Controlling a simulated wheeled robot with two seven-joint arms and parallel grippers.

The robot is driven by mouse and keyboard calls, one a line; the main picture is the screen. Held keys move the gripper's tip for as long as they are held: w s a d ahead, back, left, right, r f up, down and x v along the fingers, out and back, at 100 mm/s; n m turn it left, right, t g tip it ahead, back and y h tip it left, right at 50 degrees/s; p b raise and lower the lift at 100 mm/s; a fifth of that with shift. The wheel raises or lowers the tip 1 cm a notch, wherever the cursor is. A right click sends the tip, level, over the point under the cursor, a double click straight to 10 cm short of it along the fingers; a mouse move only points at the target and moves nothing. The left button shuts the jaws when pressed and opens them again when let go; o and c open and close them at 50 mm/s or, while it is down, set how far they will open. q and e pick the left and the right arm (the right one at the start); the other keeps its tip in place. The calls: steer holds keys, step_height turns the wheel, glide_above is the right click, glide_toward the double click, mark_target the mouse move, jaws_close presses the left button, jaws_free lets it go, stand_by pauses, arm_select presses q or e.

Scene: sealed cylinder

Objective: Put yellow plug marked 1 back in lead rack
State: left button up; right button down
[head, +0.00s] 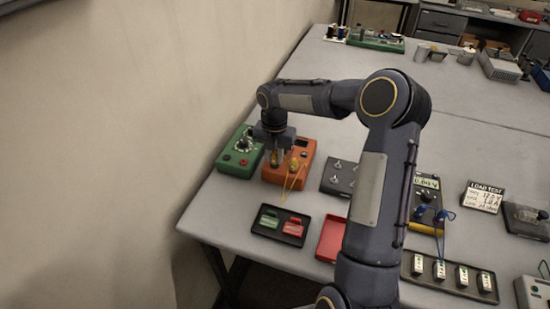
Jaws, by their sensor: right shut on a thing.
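My right gripper (276,160) points down over the orange box (283,178) at the left end of the table. It is shut on a yellow plug (274,164) at the top of that box. Whether the plug is still seated in the box cannot be told. A second yellow plug (293,164) stands just to its right, and thin yellow leads (290,186) hang over the box's front. The plugs' markings are too small to read. No rack is clearly identifiable; a dark strip (451,286) with several pale blocks lies at the front right. My left gripper is out of view.
A green box (235,163) stands close left of the orange one. A black tray (265,235) with green and red pieces and a red tray (330,241) lie in front. A meter (428,185) with blue leads stands right of my arm. The wall borders the left.

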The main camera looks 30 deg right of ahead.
mark_target(275, 153)
steer(key=shift+r+p, duration=1.3)
steer(key=shift+r, duration=0.35)
steer(key=shift+r+p, duration=0.3)
steer(key=shift+r, duration=0.65)
steer(key=shift+f, duration=0.1)
